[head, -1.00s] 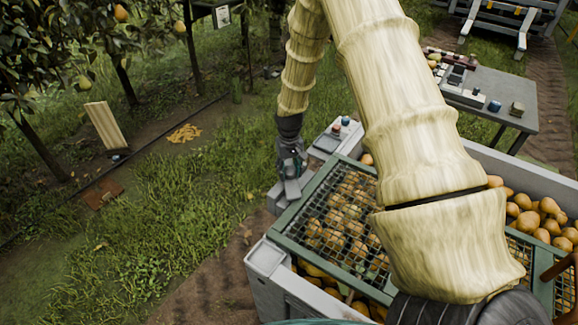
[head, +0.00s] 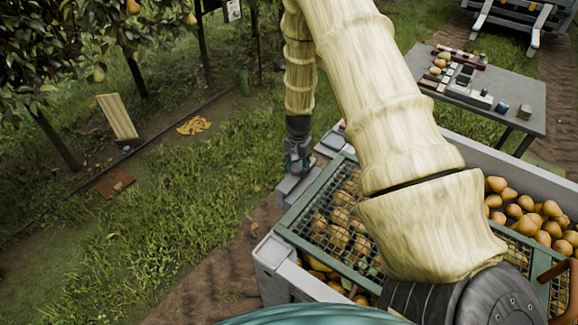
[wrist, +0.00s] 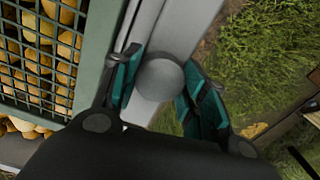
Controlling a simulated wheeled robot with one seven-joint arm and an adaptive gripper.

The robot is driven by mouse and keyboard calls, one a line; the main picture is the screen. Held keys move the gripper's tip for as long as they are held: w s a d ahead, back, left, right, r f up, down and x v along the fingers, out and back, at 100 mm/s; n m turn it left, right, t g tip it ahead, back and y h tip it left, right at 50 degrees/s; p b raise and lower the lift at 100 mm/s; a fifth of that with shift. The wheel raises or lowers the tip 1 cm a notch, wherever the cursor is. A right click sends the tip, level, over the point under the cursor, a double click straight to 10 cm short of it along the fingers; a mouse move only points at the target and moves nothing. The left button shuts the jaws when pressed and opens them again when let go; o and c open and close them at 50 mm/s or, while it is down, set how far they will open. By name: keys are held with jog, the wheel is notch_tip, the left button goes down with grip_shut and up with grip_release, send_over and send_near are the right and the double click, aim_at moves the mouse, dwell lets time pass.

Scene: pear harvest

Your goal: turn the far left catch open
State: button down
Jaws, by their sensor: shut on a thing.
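The far left catch (wrist: 161,79) shows in the wrist view as a round grey knob on the pale rim of the pear bin, beside the green-framed mesh lid (wrist: 88,70). My gripper (wrist: 160,88) has its teal fingers on either side of the knob and is shut on it. In the head view my gripper (head: 298,165) points down at the bin's far left corner. The catch is hidden there by the gripper. The mesh lid (head: 313,195) lies flat over pears. Whether the catch is turned cannot be told.
The grey bin (head: 278,262) holds many pears, uncovered at the right (head: 530,215). A grey table (head: 520,97) with small items stands behind. A leaning board (head: 118,117) and trees are at the left.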

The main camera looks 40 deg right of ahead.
aim_at(297, 166)
jog(key=shift+d+m, duration=0.15)
jog(key=shift+m, duration=0.15)
jog(key=c, duration=0.8)
grip_release()
jog(key=shift+o, duration=0.2)
jog(key=shift+r, duration=0.1)
notch_tip(297, 166, up, 12)
dwell(0.3)
